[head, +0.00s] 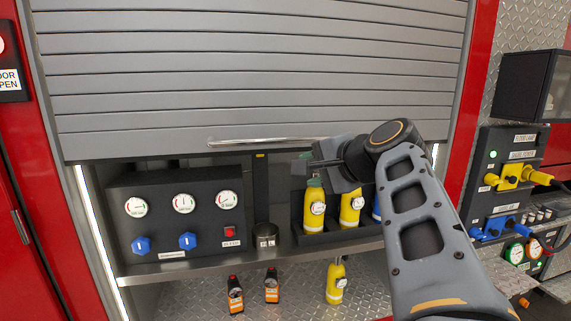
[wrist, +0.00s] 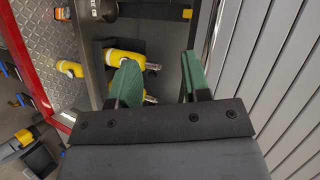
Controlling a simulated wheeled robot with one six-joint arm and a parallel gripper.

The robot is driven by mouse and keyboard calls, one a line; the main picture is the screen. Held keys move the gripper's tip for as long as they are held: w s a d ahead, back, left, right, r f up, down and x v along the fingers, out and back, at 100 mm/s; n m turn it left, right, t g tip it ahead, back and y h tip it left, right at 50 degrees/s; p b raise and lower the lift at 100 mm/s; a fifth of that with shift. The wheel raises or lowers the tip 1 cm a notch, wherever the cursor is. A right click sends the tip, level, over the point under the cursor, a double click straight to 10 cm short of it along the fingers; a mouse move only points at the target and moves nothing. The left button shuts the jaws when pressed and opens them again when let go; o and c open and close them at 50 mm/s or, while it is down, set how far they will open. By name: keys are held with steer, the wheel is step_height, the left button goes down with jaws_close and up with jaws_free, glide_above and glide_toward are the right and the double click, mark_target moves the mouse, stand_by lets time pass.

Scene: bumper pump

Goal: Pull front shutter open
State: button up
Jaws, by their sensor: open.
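The front shutter (head: 250,80) is a grey slatted roller door, partly raised, with its lower edge above the shelf. A silver bar handle (head: 262,141) runs along its bottom slat. My gripper (head: 318,160) is at the shutter's lower edge, just right of and below the handle's right end. In the wrist view my gripper (wrist: 160,76) has its green-padded fingers apart with nothing between them. The shutter slats (wrist: 270,85) fill the right side of that view, beside the fingers.
Below the shutter, a gauge panel (head: 185,215) and yellow bottles (head: 351,210) stand on a shelf. My gripper is close above the bottles. Another bottle (head: 336,283) and two orange-black items stand lower. A connector panel (head: 510,180) is on the right.

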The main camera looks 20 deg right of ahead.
mark_target(291, 140)
step_height(291, 140, up, 5)
steer(key=d+m+t+b, duration=0.1)
steer(key=d+m+t, duration=0.1)
steer(key=d+t, duration=0.1)
steer(key=x, duration=0.4)
steer(key=p+x, duration=0.1)
steer(key=x, duration=0.3)
steer(key=p+x, duration=0.1)
steer(key=x, duration=0.4)
steer(key=shift+a, duration=0.25)
steer(key=shift+c, duration=0.4)
